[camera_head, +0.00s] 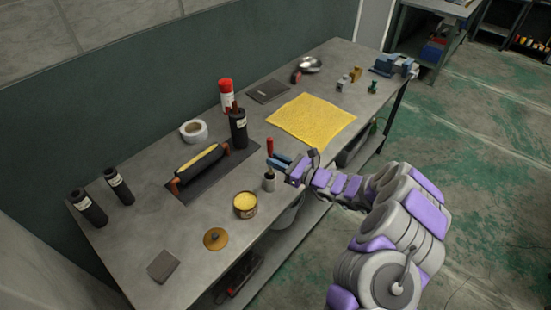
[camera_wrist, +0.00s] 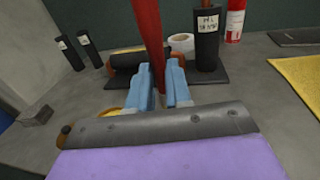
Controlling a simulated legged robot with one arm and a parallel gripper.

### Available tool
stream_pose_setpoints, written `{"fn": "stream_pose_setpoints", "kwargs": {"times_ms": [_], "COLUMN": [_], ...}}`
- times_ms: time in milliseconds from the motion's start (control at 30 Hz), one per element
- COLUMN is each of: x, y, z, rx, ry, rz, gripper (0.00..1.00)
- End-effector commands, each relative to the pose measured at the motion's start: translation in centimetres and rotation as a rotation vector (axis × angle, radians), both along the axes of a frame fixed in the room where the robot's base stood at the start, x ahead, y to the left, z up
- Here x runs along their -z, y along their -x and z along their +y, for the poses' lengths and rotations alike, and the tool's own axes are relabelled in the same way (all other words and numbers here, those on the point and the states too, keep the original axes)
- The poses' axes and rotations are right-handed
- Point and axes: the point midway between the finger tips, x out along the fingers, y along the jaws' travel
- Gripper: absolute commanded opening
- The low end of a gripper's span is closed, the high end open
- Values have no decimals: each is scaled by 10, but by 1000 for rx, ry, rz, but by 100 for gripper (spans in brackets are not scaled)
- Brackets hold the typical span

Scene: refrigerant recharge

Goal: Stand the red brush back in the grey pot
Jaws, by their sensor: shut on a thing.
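The red brush (camera_head: 270,146) is upright, with its handle pointing up, near the front edge of the metal bench. My gripper (camera_head: 277,162) is shut on it with blue fingers, coming from the right. In the wrist view the red handle (camera_wrist: 148,40) rises slightly tilted between the blue fingers (camera_wrist: 160,85).
An open tin of yellow stuff (camera_head: 245,205) and a brass lid (camera_head: 215,239) are left of the pot. A yellow roller (camera_head: 203,160) lies behind on a dark mat. A yellow cloth (camera_head: 312,119) lies to the right.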

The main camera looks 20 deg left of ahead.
Motion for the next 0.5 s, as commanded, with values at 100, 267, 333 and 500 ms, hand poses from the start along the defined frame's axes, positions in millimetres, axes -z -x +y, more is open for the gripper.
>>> {"fn": "stream_pose_setpoints", "kwargs": {"times_ms": [100,267,333,500], "x": [12,23,27,39], "y": [0,0,0,0], "z": [2,-1,-2,-4], "rx": [-1,-1,-1,0], "ry": [1,-2,-4,-6], "rz": [0,0,0,1], "gripper": [0,0,0,0]}}
